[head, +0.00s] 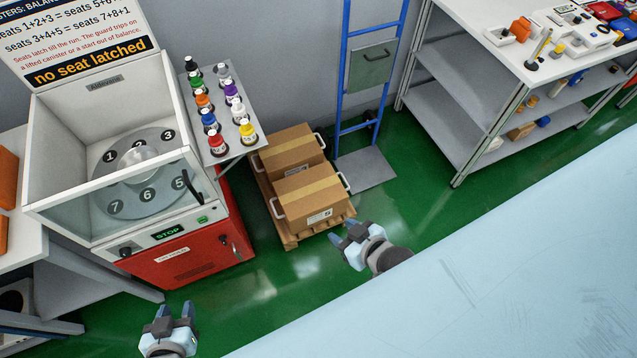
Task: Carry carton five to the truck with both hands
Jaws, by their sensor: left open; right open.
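Two brown cartons with tan tape and white side handles sit on a wooden pallet (290,241). The front carton (309,198) has a white label, and the rear carton (289,149) stands behind it. A blue hand truck (345,75) with a grey toe plate (366,170) stands by the wall, right of the cartons. My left gripper (172,313) is open and empty, low at the left, well away from the cartons. My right gripper (345,235) is open and empty, just right of the pallet's front corner.
A red-based machine (190,258) with a numbered dial and a side shelf of coloured bottles (219,109) stands left of the pallet. A grey shelf rack (455,100) stands at the right. A pale blue surface (480,270) fills the lower right. Green floor (400,200) is clear between.

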